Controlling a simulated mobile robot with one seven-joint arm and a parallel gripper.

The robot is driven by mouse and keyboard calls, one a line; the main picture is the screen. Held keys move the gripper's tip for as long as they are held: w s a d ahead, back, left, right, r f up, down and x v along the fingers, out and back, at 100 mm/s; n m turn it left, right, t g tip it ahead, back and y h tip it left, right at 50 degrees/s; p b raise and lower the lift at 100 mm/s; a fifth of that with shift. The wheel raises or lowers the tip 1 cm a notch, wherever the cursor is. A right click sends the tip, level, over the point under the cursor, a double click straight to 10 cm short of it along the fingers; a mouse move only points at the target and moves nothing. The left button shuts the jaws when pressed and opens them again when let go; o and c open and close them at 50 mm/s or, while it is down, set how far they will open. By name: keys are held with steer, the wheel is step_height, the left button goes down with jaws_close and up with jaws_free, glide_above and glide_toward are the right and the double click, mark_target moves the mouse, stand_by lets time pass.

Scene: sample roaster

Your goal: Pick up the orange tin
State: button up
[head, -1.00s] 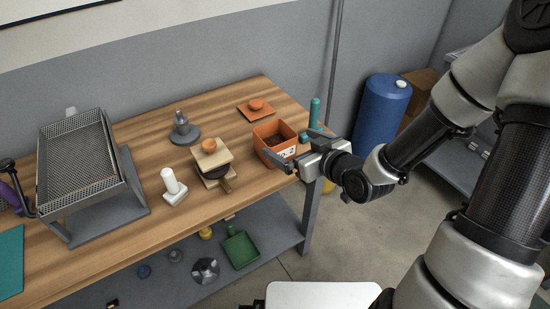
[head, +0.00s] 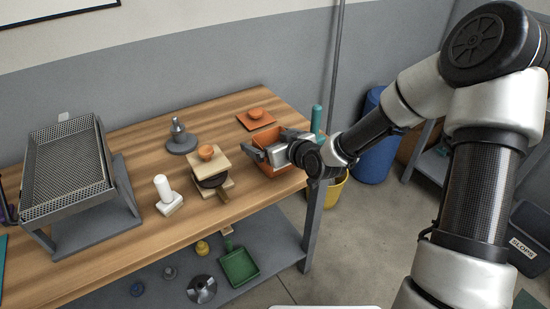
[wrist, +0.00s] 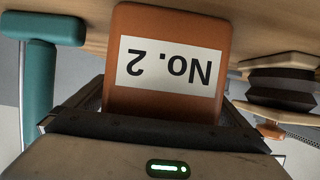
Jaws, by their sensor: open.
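The orange tin (head: 271,139) is a squarish, open-topped box at the right end of the wooden table. In the wrist view the tin (wrist: 165,98) fills the middle, with a white "No. 2" label (wrist: 170,60) appearing upside down. My gripper (head: 265,152) is open at the tin's front side in the head view and covers part of it. In the wrist view its fingers show on either side of the tin's lower part. I cannot tell whether they touch it. An orange lid with a knob (head: 255,115) lies behind the tin.
A wooden stack with a dark disc (head: 209,166) is left of the tin. A yellow bucket (head: 336,190) stands on the floor.

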steer(key=c, duration=1.3)
